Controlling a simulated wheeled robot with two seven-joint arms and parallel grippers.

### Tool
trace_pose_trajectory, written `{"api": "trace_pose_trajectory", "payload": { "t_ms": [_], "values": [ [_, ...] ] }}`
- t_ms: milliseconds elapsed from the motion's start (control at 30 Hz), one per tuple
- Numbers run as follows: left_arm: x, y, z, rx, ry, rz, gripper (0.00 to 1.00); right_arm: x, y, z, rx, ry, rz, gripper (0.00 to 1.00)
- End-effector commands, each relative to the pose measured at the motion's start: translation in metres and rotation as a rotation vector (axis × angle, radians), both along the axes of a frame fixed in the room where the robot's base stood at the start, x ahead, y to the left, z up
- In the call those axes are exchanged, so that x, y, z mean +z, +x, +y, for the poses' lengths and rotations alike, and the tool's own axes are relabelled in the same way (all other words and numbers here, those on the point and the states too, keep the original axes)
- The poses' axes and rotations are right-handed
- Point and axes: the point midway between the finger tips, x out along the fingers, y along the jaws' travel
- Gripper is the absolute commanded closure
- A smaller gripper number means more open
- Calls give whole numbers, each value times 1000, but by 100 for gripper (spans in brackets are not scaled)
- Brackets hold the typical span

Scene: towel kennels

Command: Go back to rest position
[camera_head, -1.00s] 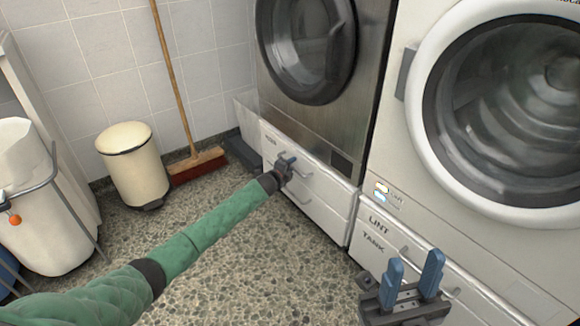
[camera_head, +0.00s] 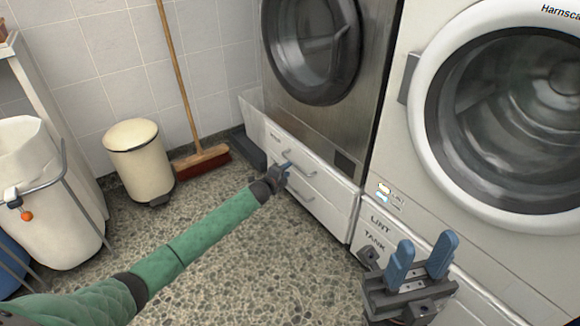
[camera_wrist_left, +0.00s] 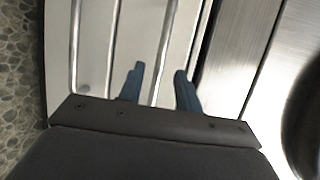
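My left gripper (camera_head: 282,172) is at the end of the green-sleeved arm, in front of the white drawers (camera_head: 318,194) under the dark steel machine. In the left wrist view its two blue fingers (camera_wrist_left: 160,85) stand apart with nothing between them, and a drawer handle bar (camera_wrist_left: 164,52) runs just beyond them. I cannot tell whether they touch it. My right gripper (camera_head: 422,262) is at the lower right, before the drawers marked LINT and TANK. Its two blue fingers are apart and empty.
A steel-fronted machine (camera_head: 345,125) and a white washer (camera_head: 418,157) stand along the right. A cream pedal bin (camera_head: 140,165), a broom (camera_head: 201,160) and a white laundry bag (camera_head: 50,215) are at the left and back. The speckled floor (camera_head: 260,265) between is clear.

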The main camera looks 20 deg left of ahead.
Motion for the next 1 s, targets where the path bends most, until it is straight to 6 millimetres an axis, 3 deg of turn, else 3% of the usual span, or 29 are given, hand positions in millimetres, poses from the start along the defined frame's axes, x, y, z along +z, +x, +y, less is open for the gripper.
{"api": "trace_pose_trajectory", "payload": {
  "t_ms": [767,900,1000],
  "values": [
    [2,-6,-1,3,-69,10,66,-2,-1,0,1,-2,14,64],
    [17,-8,-15,-53,-234,-18,66,-2,-1,-1,1,1,13,64],
    [49,-15,-40,-140,-378,-63,66,-2,-1,-1,1,2,12,64]
  ]
}}
